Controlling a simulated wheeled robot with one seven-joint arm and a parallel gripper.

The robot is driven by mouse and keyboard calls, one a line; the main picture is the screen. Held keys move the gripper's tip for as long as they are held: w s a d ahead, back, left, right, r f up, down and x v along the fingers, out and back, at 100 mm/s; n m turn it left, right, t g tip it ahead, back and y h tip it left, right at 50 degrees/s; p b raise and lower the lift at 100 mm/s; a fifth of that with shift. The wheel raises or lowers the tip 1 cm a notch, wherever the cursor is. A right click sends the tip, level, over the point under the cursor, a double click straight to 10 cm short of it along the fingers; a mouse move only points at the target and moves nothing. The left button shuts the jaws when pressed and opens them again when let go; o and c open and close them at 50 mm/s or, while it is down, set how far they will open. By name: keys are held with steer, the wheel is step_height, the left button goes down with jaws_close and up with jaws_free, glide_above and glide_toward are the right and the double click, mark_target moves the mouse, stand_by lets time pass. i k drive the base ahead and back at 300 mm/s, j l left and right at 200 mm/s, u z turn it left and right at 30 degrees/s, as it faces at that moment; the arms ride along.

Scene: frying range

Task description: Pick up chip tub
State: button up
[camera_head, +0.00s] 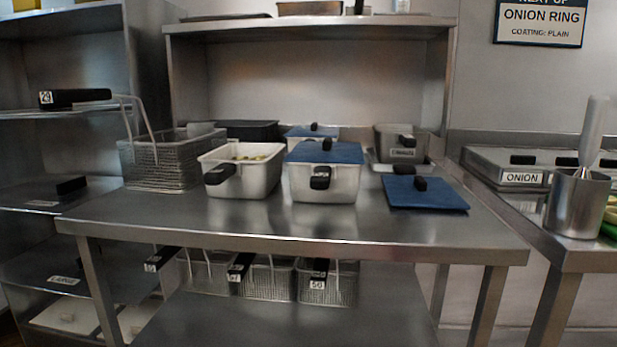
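An open white tub (258,179) with a black front handle stands on the steel table (330,230), left of centre. Pale yellow pieces that look like chips show inside it. Just to its right stands a similar white tub (325,185) with a blue lid on top and a black handle; its contents are hidden. I cannot read a label on either tub. A loose blue lid (440,196) with a black knob lies flat on the table to the right. My gripper is not in view.
A wire fry basket (165,160) stands left of the open tub. Behind are a blue-lidded tub (300,134), a black container (250,129) and a grey tub (388,140). Several baskets (268,280) sit on the lower shelf. The table's front strip is clear.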

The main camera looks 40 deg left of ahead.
mark_target(233, 171)
steer(key=u, duration=1.95)
